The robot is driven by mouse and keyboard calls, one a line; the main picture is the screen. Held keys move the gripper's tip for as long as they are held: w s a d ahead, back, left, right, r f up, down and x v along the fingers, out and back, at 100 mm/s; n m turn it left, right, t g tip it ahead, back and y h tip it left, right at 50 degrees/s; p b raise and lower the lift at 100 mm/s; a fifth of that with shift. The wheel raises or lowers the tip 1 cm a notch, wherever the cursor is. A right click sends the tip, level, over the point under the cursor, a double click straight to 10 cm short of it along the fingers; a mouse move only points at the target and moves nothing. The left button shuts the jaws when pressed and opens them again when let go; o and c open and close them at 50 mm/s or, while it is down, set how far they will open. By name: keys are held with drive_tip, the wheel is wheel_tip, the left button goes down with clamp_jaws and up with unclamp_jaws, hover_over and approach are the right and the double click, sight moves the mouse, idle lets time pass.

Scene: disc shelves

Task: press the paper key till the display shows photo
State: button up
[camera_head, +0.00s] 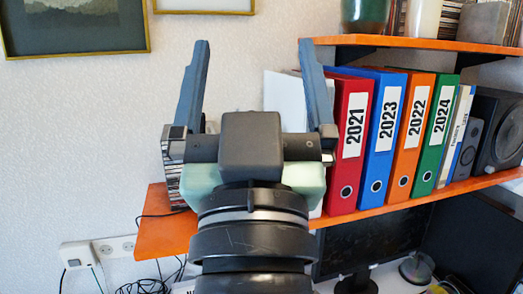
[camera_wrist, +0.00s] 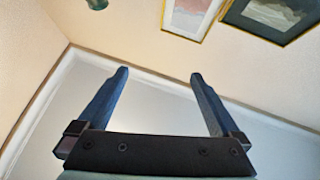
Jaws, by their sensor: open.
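My gripper (camera_head: 254,44) is raised in the middle of the head view, its two blue-grey fingers pointing up and spread wide apart. It is open and nothing shows between the fingers. The wrist view shows the same open gripper (camera_wrist: 159,73) with wall and pictures beyond it. I cannot make out a paper key or a display reading photo in either view. My arm and gripper hide the middle of the shelf and what lies below it.
An orange shelf (camera_head: 168,238) holds red (camera_head: 347,140), blue (camera_head: 382,140), orange (camera_head: 410,140) and green (camera_head: 436,140) binders close right of my gripper. A speaker (camera_head: 500,128) stands farther right. Another shelf (camera_head: 420,43) hangs above. A dark monitor (camera_head: 365,243) and cables are below.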

drive_tip(key=shift+t, duration=0.9)
drive_tip(key=s+r, duration=0.2)
drive_tip(key=s, duration=0.1)
drive_tip(key=s+r, duration=0.1)
drive_tip(key=shift+s+d, duration=0.35)
clamp_jaws()
idle(0.4)
